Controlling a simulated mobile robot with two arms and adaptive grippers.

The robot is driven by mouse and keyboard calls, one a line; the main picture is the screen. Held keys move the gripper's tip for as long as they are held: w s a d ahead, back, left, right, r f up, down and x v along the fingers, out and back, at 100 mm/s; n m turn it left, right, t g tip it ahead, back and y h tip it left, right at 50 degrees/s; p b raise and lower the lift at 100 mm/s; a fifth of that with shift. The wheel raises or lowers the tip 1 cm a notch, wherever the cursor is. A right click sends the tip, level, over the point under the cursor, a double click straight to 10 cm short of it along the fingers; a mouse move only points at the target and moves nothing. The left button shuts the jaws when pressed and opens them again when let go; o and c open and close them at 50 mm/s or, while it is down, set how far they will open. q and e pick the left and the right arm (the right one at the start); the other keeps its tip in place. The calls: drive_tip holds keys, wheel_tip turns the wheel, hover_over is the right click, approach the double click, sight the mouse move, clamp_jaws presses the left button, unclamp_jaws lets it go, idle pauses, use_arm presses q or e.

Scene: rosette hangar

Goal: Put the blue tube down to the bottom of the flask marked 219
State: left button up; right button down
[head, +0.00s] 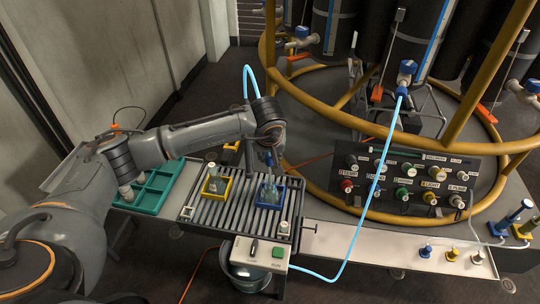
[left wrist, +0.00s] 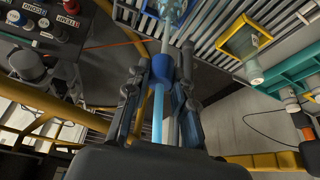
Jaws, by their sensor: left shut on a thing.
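My left gripper (head: 268,155) is above the blue-framed flask on the roller tray. In the left wrist view its fingers (left wrist: 163,85) are shut on a blue collar (left wrist: 162,68) of the blue tube (left wrist: 158,118). The tube also arcs up behind the wrist in the head view (head: 246,80). One clear flask (head: 268,188) stands in a blue frame (head: 270,205) below the gripper; another flask (head: 214,183) stands in a yellow frame (head: 216,194) to its left. I cannot read 219 on either, nor tell how deep the tube's end is. My right gripper is out of view.
A green compartment tray (head: 150,196) lies left of the roller tray (head: 205,213). A control panel (head: 405,182) with coloured buttons and a yellow tubular frame (head: 340,115) stand to the right. A metal bucket (head: 248,280) is below.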

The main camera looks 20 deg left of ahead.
sight(268, 165)
use_arm(q)
drive_tip(key=shift+f+b, duration=1.9)
drive_tip(key=shift+f, duration=0.2)
drive_tip(key=shift+s+a+f+b, duration=0.1)
drive_tip(key=shift+a+f+b, duration=0.15)
drive_tip(key=shift+f+b, duration=0.15)
drive_tip(key=o, duration=1)
drive_tip(key=shift+o, duration=0.3)
drive_tip(key=o, duration=0.5)
drive_tip(key=shift+f, duration=0.1)
